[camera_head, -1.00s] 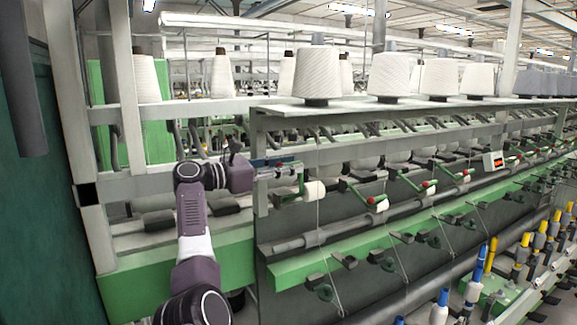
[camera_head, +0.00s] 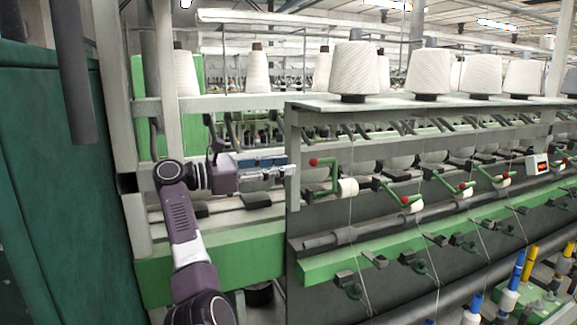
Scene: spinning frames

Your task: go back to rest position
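My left arm comes up from the bottom left. My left gripper (camera_head: 288,171) points right, in front of the left end of the spinning frame (camera_head: 305,150). Its fingertips lie close together in the picture, and I cannot tell whether they are open or shut. I see no object in them. A green lever with a red ball (camera_head: 314,162) and a white bobbin (camera_head: 348,188) are just to the right of the gripper, apart from it in the picture. My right gripper is not in view.
Large white yarn cones (camera_head: 354,70) stand on the shelf (camera_head: 400,104) above. A dark green panel (camera_head: 60,180) fills the left side. Blue and yellow spindles (camera_head: 517,270) stand at the lower right.

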